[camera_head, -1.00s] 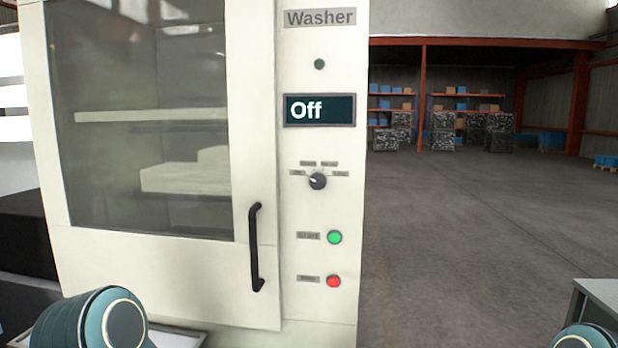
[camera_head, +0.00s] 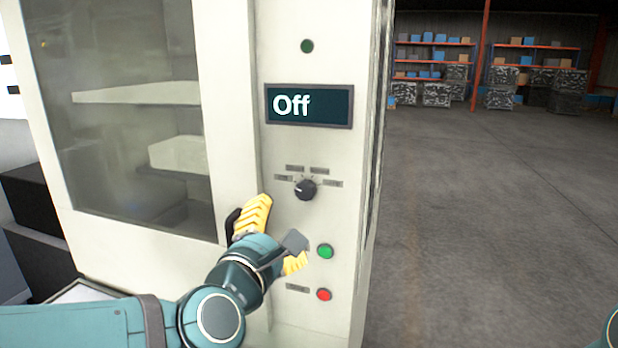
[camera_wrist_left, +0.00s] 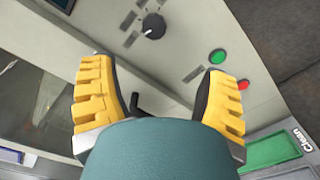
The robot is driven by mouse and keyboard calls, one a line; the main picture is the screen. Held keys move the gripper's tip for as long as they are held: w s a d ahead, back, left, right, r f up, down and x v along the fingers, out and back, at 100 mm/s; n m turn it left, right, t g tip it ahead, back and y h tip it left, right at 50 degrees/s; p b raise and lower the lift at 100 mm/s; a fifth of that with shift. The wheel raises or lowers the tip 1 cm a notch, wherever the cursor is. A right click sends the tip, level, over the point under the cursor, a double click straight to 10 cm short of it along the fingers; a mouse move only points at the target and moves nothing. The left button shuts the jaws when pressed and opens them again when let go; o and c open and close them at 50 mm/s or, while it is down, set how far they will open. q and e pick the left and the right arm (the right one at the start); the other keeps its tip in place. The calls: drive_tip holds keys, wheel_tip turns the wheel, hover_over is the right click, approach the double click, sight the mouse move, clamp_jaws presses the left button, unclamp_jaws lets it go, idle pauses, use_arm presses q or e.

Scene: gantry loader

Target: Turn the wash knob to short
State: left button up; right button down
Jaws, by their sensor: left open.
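The wash knob (camera_head: 305,189) is a black round dial on the washer's white panel, with several small grey labels fanned above it. Its pointer appears to aim up and left, towards the leftmost label; the label text is too small to read. The display (camera_head: 309,105) above it reads "Off". My left gripper (camera_head: 275,232), with yellow fingers, is open and empty, below and left of the knob and apart from it. In the left wrist view the knob (camera_wrist_left: 153,26) lies beyond the open fingers. My right gripper is out of view.
A green button (camera_head: 325,251) and a red button (camera_head: 324,295) sit below the knob, close to my left gripper. The black door handle (camera_head: 231,222) is partly hidden behind my fingers. The floor (camera_head: 480,230) right of the washer is clear.

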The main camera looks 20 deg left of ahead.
sight(305, 191)
use_arm(q)
drive_tip(key=w, duration=0.9)
drive_tip(key=w+r+p, duration=0.1)
drive_tip(key=w, duration=0.3)
drive_tip(key=shift+w+d, duration=0.15)
drive_tip(key=shift+w, duration=0.15)
drive_tip(key=c, duration=1.2)
